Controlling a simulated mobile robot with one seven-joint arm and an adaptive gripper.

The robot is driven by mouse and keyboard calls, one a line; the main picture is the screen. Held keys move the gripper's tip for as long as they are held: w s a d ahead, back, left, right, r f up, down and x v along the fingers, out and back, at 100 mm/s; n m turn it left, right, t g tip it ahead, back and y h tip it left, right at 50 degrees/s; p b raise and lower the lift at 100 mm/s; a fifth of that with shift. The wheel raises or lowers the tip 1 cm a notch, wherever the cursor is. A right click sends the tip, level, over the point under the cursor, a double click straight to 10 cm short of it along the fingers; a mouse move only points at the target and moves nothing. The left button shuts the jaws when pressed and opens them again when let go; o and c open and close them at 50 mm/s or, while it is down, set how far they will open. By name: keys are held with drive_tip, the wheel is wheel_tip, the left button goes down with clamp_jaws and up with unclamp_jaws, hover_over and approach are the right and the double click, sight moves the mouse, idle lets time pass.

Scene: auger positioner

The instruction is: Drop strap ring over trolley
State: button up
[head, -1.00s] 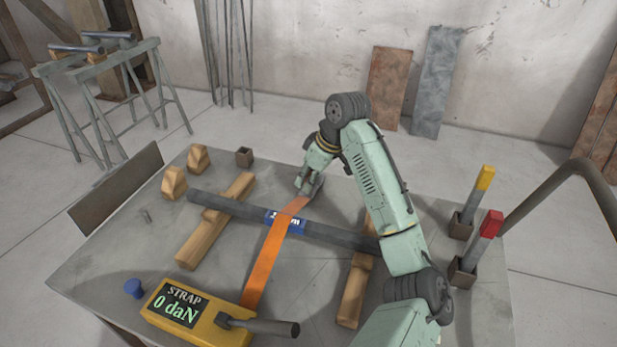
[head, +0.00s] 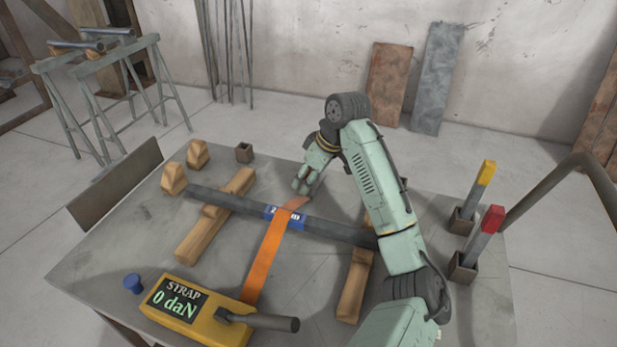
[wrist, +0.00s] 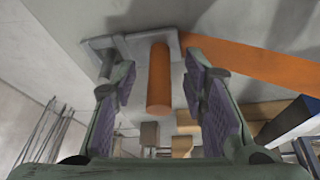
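The orange strap (head: 265,265) runs from the yellow tension box across the dark pipe to my gripper (head: 303,187). In the wrist view the strap (wrist: 245,62) reaches a grey plate (wrist: 140,45). An orange peg (wrist: 159,80) stands out from the plate, between the fingers of my gripper (wrist: 160,100). The fingers are open, with a gap on both sides of the peg. A grey cylinder (wrist: 118,72) is beside the left finger, partly hidden. I cannot tell which part is the ring or the trolley; the gripper hides this spot in the head view.
The pipe (head: 340,232) rests on wooden beams (head: 200,240). The yellow box (head: 190,315) reads 0 daN, with a dark lever (head: 270,322) at its side. Yellow-topped (head: 472,195) and red-topped (head: 483,240) posts stand at right. Wooden blocks (head: 174,180) stand at back left.

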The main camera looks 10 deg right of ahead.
drive_tip(key=v, duration=1.2)
idle(0.3)
